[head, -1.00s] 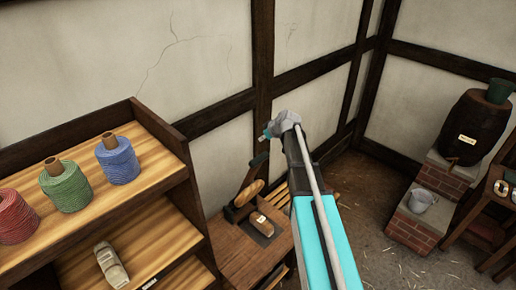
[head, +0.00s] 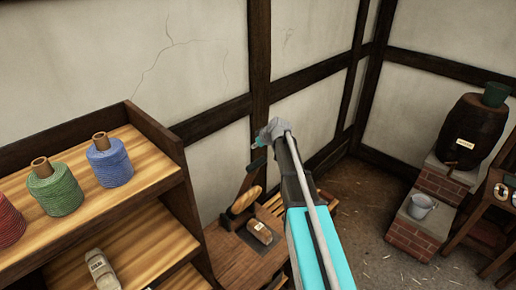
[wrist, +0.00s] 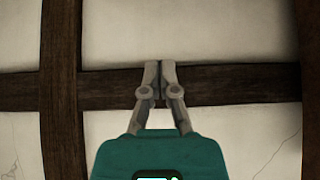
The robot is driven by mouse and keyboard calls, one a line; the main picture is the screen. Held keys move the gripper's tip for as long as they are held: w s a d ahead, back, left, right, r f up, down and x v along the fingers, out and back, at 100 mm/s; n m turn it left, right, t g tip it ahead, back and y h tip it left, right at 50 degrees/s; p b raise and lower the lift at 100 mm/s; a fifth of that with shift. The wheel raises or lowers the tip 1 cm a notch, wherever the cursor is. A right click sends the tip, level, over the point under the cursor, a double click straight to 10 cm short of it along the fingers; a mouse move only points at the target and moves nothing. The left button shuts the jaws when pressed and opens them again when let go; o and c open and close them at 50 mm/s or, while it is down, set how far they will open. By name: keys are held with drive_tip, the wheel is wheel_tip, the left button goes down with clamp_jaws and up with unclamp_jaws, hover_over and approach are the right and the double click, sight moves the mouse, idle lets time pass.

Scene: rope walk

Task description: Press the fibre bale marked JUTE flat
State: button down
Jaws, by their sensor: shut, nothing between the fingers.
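In the head view, a brown block with a pale label (head: 259,230) lies on a wooden bench (head: 232,262) beside the shelf; it may be a fibre bale, but its lettering is too small to read. A pale grey bundle (head: 98,268) with a label lies on the lower shelf, also unreadable. I cannot tell which is marked JUTE. My gripper (wrist: 160,64) is shut and empty in the wrist view, in front of the timbered wall. In the head view my arm reaches over the bench's right side, and the gripper is mostly hidden behind its end.
A lever-like dark post with a tan roll (head: 245,199) stands at the bench's back. Red, green and blue twine spools (head: 108,161) stand on the shelf at left. Floor between is clear.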

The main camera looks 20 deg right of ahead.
drive_tip(key=f+b, duration=0.1)
drive_tip(key=f, duration=0.1)
drive_tip(key=f+b, duration=0.1)
drive_tip(key=b, duration=0.1)
drive_tip(key=f+b, duration=0.2)
drive_tip(key=shift+w+a+f, duration=0.25)
drive_tip(key=shift+f, duration=0.05)
drive_tip(key=shift+s+d+f, duration=0.15)
drive_tip(key=shift+s+d, duration=0.05)
idle(0.4)
